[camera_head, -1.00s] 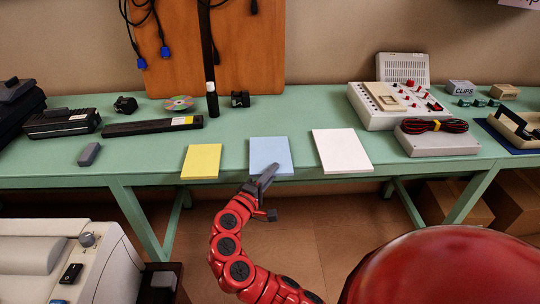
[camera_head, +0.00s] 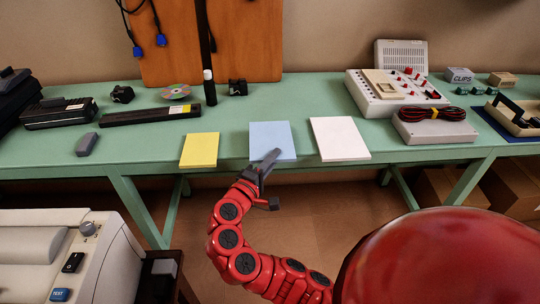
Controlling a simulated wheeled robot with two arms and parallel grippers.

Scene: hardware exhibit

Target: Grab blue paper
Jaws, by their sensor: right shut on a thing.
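The blue paper (camera_head: 271,137) lies flat at the front edge of the green table (camera_head: 120,160), between a yellow pad and a white pad. My right gripper (camera_head: 268,163) is at the front edge of the blue paper, with one finger over its top face. It is shut on the paper's near edge. The lower finger is partly hidden below the table edge. My left gripper is not in view.
The yellow pad (camera_head: 200,150) lies to the left and the white pad (camera_head: 339,139) close to the right. A grey box with a red-black cable (camera_head: 434,130) stands further right. A beige machine (camera_head: 65,250) fills the lower left.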

